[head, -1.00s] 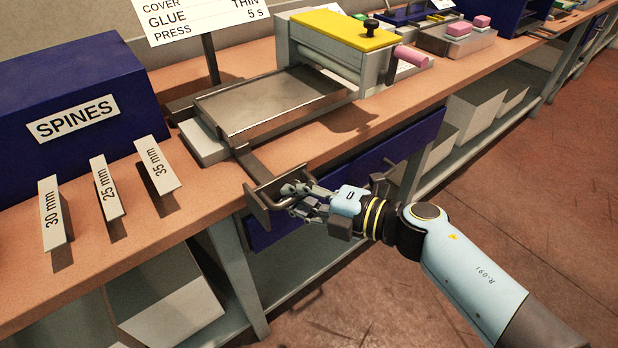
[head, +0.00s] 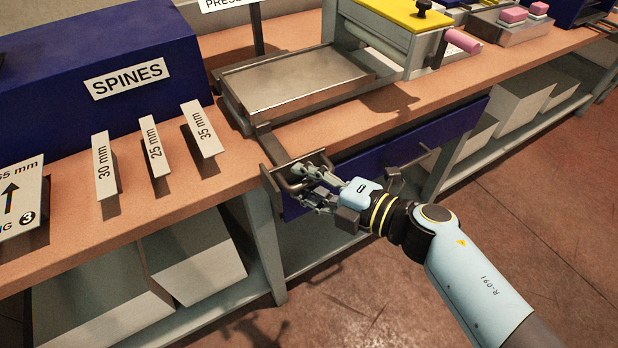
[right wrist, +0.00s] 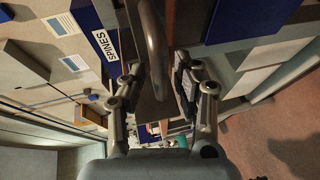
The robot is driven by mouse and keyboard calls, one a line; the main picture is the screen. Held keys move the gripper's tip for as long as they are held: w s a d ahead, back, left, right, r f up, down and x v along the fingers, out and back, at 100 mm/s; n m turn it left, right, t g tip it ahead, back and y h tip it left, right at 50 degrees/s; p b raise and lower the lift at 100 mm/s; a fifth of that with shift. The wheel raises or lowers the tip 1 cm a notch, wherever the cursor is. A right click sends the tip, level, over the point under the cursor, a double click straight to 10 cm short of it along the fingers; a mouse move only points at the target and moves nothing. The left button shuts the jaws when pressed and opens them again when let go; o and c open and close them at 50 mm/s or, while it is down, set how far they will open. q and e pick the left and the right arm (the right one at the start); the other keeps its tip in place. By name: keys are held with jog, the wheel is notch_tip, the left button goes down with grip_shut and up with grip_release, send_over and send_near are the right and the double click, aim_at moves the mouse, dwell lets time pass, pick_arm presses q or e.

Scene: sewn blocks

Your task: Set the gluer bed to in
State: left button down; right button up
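The gluer (head: 385,45) stands on the bench, with a yellow top and a pink-gripped crank. Its flat metal bed (head: 295,82) lies out on the left side of the roller housing. An arm from the bed's near corner reaches past the bench edge to a bar handle (head: 272,178). My right gripper (head: 312,184) is at this handle. In the right wrist view the handle bar (right wrist: 152,45) stands between the fingers of my right gripper (right wrist: 158,88), which are apart with gaps beside the bar. My left gripper is not in view.
A blue SPINES box (head: 95,75) and several labelled strips stand on the bench (head: 230,165) to the left. A blue drawer front (head: 420,145) lies under the bench edge behind my right arm. The floor on the right is clear.

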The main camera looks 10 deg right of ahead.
jog(key=shift+d, duration=0.15)
jog(key=shift+s+d, duration=0.1)
jog(key=shift+d, duration=0.05)
jog(key=v, duration=1.1)
jog(key=shift+s+d, duration=0.15)
jog(key=shift+s, duration=0.05)
